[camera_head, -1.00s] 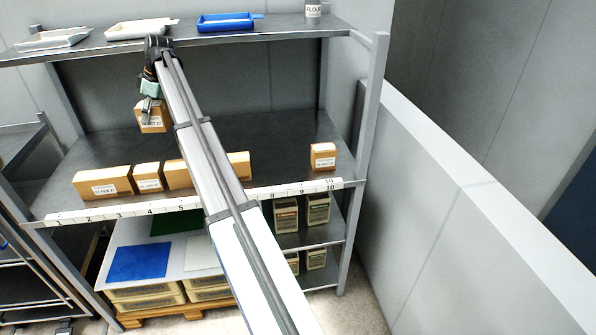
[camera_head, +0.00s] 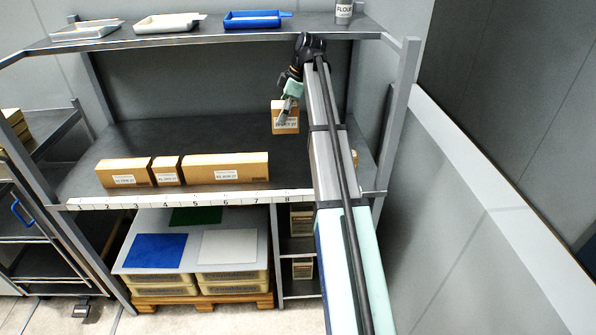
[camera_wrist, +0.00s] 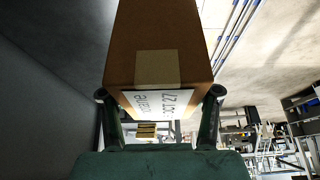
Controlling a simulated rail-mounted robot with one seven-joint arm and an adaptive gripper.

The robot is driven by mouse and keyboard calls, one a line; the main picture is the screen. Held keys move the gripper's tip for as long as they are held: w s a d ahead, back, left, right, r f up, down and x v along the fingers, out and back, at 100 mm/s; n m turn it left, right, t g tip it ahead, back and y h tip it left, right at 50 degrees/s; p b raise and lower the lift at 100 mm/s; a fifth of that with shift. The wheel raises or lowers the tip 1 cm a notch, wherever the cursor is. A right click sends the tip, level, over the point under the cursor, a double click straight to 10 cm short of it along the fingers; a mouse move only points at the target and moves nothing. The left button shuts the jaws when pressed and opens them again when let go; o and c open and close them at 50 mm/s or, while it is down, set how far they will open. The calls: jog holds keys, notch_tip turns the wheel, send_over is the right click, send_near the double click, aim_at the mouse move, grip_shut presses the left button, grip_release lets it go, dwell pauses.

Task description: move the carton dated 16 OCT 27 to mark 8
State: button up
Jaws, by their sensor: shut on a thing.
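My gripper (camera_head: 290,98) is shut on a small brown carton (camera_head: 285,115) and holds it above the middle shelf, toward the back. In the wrist view the carton (camera_wrist: 158,35) sits between the two fingers, its white label upside down and ending in 27; the rest is hard to read. The number strip (camera_head: 170,201) runs along the shelf's front edge. Mark 8 (camera_head: 287,198) shows just left of my arm, in front of and below the held carton. The higher marks are hidden behind my arm.
On the shelf's front left stand a carton (camera_head: 124,172), a small carton (camera_head: 167,171) and a long carton (camera_head: 225,169). Another carton (camera_head: 354,158) is mostly hidden behind my arm. The shelf between the long carton and my arm looks clear. Trays line the upper shelf (camera_head: 210,34).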

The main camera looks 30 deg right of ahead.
notch_tip(320, 180, down, 20)
jog(key=p, duration=0.4)
jog(key=shift+w+a+r, duration=0.1)
jog(key=shift+a+r, duration=0.05)
jog(key=shift+r, duration=0.05)
jog(key=shift+f, duration=0.1)
jog(key=o, duration=1.3)
jog(key=shift+c, duration=0.2)
jog(key=b+v, duration=0.2)
jog(key=v, duration=1)
